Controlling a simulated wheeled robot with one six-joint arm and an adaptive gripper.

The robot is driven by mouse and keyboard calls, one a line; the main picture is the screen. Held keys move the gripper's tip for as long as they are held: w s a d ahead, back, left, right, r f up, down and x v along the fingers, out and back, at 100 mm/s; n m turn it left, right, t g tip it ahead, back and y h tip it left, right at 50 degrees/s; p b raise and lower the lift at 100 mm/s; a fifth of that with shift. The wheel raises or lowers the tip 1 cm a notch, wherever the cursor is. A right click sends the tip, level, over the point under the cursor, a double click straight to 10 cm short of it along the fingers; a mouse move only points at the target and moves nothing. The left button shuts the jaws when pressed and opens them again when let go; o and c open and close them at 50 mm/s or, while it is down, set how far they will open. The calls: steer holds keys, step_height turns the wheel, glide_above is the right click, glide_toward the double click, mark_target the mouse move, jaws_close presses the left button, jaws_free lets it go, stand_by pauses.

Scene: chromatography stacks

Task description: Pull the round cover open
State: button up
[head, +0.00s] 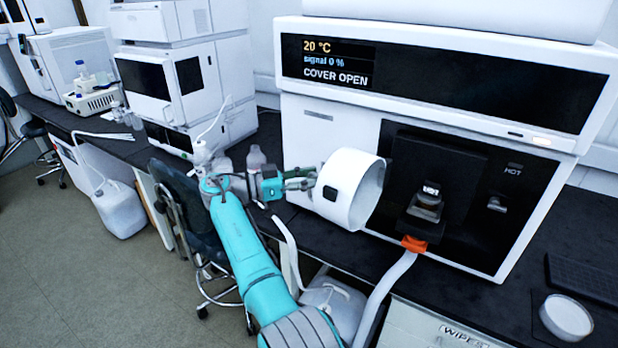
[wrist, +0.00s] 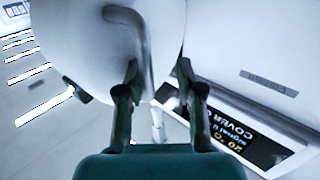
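The white round cover (head: 352,190) is swung out to the left of the instrument's dark front recess (head: 440,190). The instrument's display (head: 335,62) reads COVER OPEN, 20 °C and signal 0 %. My gripper (head: 308,181) is at the outer left side of the cover. In the wrist view the cover (wrist: 75,35) fills the upper left, and its curved handle (wrist: 143,55) lies between my two fingers (wrist: 158,72), nearer the left one. The fingers are apart, with a gap to the right finger. Whether the left finger touches the handle is unclear.
A keyboard (head: 585,280) and a round white tub (head: 566,317) are at the right. A chair (head: 190,205) and bottles stand near my arm.

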steer(key=v, duration=0.7)
steer(key=shift+a, duration=0.25)
